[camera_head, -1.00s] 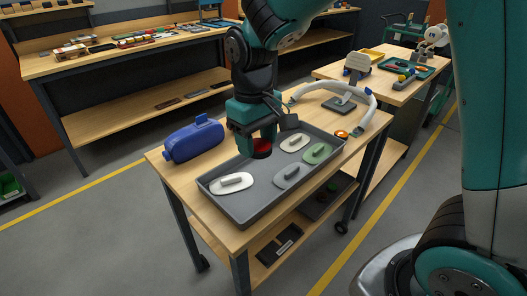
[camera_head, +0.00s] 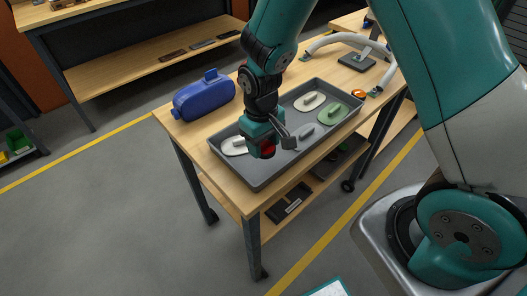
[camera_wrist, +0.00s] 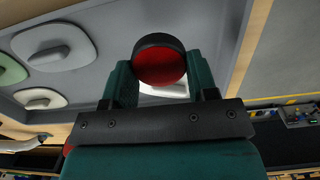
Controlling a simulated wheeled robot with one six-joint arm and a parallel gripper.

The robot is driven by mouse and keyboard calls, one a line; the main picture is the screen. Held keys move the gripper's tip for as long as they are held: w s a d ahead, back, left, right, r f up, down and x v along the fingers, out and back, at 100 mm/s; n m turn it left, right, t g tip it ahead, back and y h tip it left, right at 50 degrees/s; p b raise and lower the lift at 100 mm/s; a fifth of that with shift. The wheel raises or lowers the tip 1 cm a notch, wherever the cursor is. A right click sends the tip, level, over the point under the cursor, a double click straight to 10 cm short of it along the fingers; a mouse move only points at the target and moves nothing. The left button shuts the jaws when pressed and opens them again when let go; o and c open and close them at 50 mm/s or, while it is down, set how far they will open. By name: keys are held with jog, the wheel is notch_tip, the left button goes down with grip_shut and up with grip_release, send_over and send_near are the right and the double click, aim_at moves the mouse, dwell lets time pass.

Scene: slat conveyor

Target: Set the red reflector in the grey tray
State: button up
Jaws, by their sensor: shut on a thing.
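The red reflector (camera_wrist: 160,66) is a round red disc with a black rim. My gripper (camera_wrist: 150,82) is shut on it in the wrist view, with the disc between the two green fingers. In the head view the red reflector (camera_head: 268,151) shows at the end of my gripper (camera_head: 264,150), over the near part of the grey tray (camera_head: 257,179). The tray lies on a wooden table and holds white, grey, green and cream pieces with raised handles. I cannot tell whether the reflector touches the tray floor.
A blue case (camera_head: 204,97) stands on the table left of the tray. An orange round thing (camera_head: 358,93) and a curved white tube (camera_head: 345,40) are to the right and behind. My gripper partly hides the white piece (camera_head: 233,146) and the grey piece (camera_head: 306,131).

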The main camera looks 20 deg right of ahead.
aim_at(264, 154)
jog(key=shift+f, duration=2.05)
jog(key=o, duration=1.4)
jog(key=r, duration=0.7)
jog(key=r+b, duration=0.1)
jog(key=r, duration=0.3)
jog(key=shift+w+a+r, duration=0.1)
jog(key=shift+w+r, duration=0.1)
jog(key=shift+w, duration=0.1)
jog(key=s+a+r+n+y, duration=0.1)
jog(key=s+r, duration=0.3)
jog(key=s, duration=0.2)
jog(key=s+a+r+n+y, duration=0.1)
jog(key=s+a+r+y, duration=0.1)
jog(key=s+r, duration=0.3)
jog(key=s+a+r+n+y, duration=0.1)
jog(key=s+r, duration=0.4)
jog(key=s, duration=0.3)
jog(key=shift+a+r+t, duration=0.2)
jog(key=shift+r+t, duration=0.05)
jog(key=shift+t, duration=0.05)
